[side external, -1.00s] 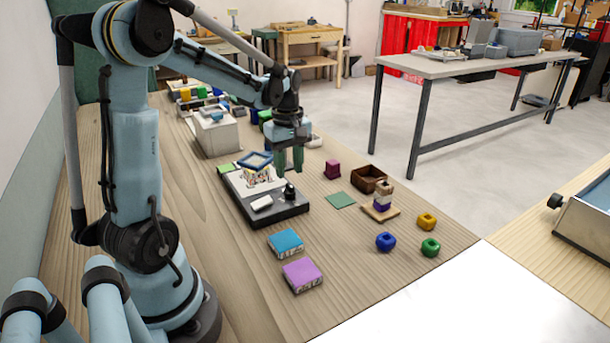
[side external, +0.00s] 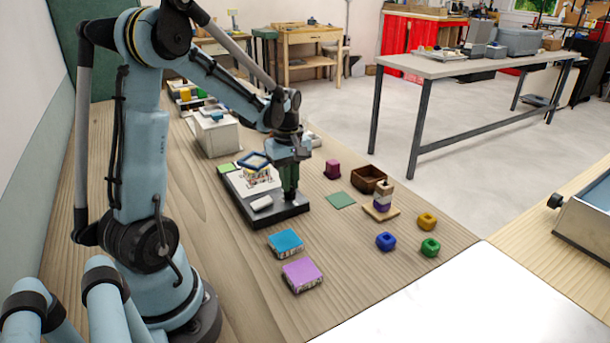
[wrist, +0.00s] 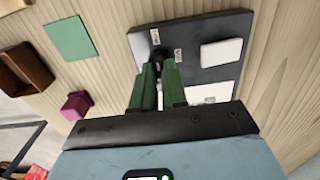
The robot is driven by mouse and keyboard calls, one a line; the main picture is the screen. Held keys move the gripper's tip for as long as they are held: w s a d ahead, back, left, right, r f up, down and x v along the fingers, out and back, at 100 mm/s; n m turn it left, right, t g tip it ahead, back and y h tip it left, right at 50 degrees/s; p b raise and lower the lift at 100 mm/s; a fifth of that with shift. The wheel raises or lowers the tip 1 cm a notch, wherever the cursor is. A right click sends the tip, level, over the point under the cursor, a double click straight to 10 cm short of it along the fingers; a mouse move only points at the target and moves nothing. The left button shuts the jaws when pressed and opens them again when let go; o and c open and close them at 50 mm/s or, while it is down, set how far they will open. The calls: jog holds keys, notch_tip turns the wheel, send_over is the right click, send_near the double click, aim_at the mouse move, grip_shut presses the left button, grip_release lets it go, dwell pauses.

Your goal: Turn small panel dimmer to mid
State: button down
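The small panel (side external: 238,206) is a dark flat board on the wooden table, with a white plate and a white rocker (side external: 262,203); it also shows in the wrist view (wrist: 192,77). Its dark dimmer knob (wrist: 158,56) stands near one corner. My gripper (side external: 290,193) points down at that corner and hides the knob in the side view. In the wrist view its green fingers (wrist: 160,68) are close together with a narrow gap, their tips at the knob. I cannot tell whether they press on it. The knob's pointer is hidden.
A blue frame-like piece (side external: 254,160) is at the panel's far side. A blue box (side external: 286,242) and a purple box (side external: 302,274) lie nearer. A magenta block (side external: 332,169), a green square (side external: 340,200) and a brown tray (side external: 368,179) are to the right.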

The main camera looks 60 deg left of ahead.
jog(key=shift+m, duration=0.3)
jog(key=m, duration=1.2)
jog(key=shift+m, duration=2.5)
jog(key=c, duration=1.2)
grip_release()
jog(key=shift+o, duration=0.2)
